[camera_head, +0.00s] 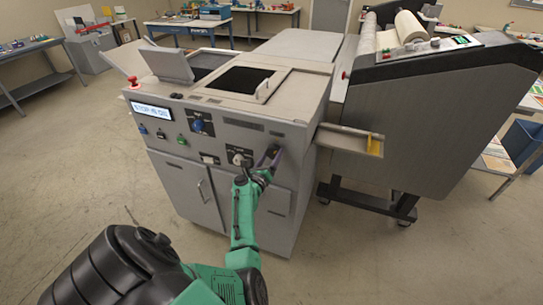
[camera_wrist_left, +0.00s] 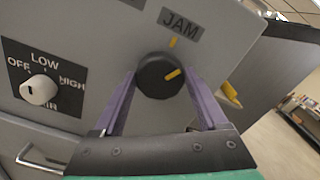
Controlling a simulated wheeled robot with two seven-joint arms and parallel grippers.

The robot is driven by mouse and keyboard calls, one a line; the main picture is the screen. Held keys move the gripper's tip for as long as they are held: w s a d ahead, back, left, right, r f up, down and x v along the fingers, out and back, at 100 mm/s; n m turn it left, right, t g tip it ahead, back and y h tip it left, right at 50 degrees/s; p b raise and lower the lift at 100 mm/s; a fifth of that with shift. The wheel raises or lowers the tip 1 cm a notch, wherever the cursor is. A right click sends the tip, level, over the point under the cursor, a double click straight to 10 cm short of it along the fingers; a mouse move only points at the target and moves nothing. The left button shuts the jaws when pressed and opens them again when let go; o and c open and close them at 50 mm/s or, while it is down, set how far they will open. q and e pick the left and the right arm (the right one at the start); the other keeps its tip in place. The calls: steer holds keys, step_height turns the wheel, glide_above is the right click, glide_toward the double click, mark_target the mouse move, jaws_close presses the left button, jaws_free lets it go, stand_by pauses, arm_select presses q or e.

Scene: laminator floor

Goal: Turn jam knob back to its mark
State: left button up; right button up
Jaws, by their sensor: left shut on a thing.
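The jam knob (camera_wrist_left: 150,78) is a round black knob under a JAM label (camera_wrist_left: 181,24) on the grey machine front in the left wrist view. Its yellow pointer line (camera_wrist_left: 173,74) points to the right and slightly up. A yellow mark (camera_wrist_left: 172,43) on the panel sits above the knob, so pointer and mark are not in line. My left gripper (camera_wrist_left: 160,73) has its purple fingers on both sides of the knob, shut on it. My right gripper is not in view.
A white OFF/LOW/HIGH AIR knob (camera_wrist_left: 39,90) is to the left of the jam knob. The machine's display (camera_head: 152,111) reads a stop message. The floor at the left is clear.

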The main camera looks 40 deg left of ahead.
arm_select(q)
steer(key=n, duration=0.6)
steer(key=shift+r, duration=0.15)
stand_by(0.3)
steer(key=shift+a, duration=0.1)
steer(key=o, duration=1.1)
steer(key=shift+o, duration=0.9)
steer(key=shift+w, duration=0.1)
steer(key=shift+f, duration=0.2)
